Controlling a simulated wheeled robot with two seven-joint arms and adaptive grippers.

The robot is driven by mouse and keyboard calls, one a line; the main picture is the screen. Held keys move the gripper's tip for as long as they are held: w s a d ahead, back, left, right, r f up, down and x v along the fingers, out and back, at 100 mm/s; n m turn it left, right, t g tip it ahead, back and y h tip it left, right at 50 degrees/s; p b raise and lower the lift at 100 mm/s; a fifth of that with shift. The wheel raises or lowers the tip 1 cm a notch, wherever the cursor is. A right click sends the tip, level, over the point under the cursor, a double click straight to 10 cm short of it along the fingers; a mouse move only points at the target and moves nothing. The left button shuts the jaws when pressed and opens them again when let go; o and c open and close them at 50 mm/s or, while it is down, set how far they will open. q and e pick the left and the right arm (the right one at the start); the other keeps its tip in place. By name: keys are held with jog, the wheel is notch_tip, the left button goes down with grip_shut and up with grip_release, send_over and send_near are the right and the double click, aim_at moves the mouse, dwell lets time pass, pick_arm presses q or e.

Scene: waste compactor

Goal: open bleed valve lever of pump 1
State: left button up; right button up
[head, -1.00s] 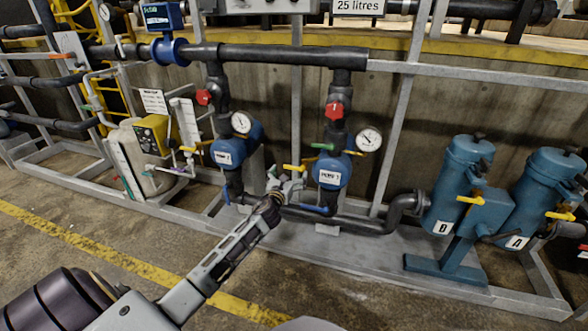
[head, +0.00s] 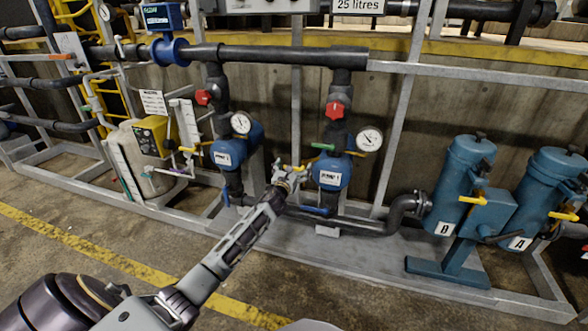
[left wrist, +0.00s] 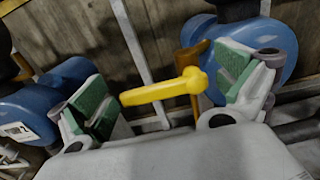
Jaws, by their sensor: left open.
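Pump 1 (head: 331,170) is a blue unit with a white label, right of centre in the head view. Its yellow lever (left wrist: 163,91) sticks out toward the left in the left wrist view, from a brass-coloured fitting (left wrist: 194,85) beside the blue housing (left wrist: 275,50). My left gripper (head: 290,174) is at the left side of pump 1. Its green-padded fingers are spread apart, with the lever lying across the gap between them; I cannot tell whether either finger touches it. In the head view the gripper partly hides the lever. My right gripper is not in view.
A second blue pump (head: 227,152) stands to the left, with a gauge (head: 241,123) above it. A dark pipe (head: 365,225) runs low beside pump 1. Blue filter vessels (head: 462,185) stand at the right. The floor in front is clear.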

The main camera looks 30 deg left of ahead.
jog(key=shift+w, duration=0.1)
pick_arm(q)
jog(key=c, duration=1.4)
jog(key=shift+c, duration=0.2)
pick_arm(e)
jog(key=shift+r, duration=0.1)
